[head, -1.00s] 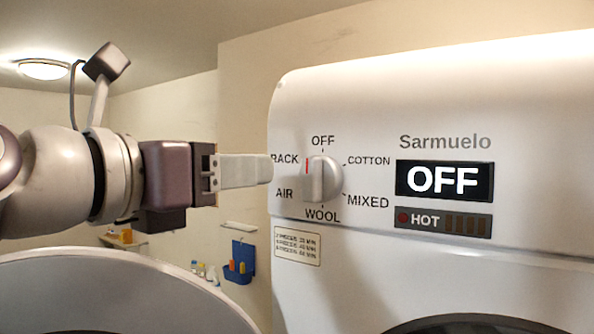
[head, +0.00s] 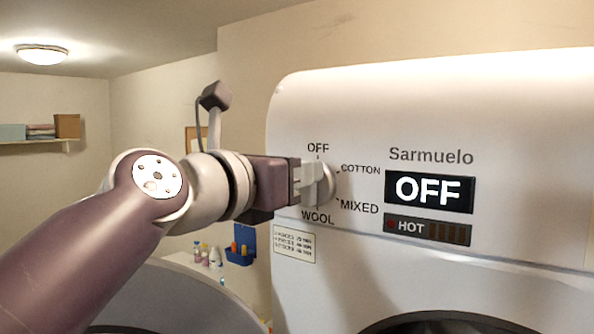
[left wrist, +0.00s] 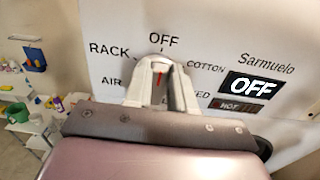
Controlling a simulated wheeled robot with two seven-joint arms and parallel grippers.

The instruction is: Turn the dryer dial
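The dryer dial (head: 328,184) is a white round knob on the dryer's front panel, partly hidden by my left gripper in the head view. My left gripper (head: 314,181) is at the dial, with its fingers reaching its front. In the left wrist view, the fingers of the gripper (left wrist: 161,80) stand on either side of the dial (left wrist: 160,66). The dial's red mark points up towards OFF. I cannot tell whether the fingers press on it. The display (head: 429,190) reads OFF. My right gripper is not in view.
The white dryer (head: 440,110) fills the right side. Labels surround the dial; RACK and AIR are hidden in the head view. A HOT indicator (head: 427,229) sits below the display. A blue holder (head: 240,254) and bottles (head: 207,254) are behind, lower left. A shelf (head: 40,140) is far left.

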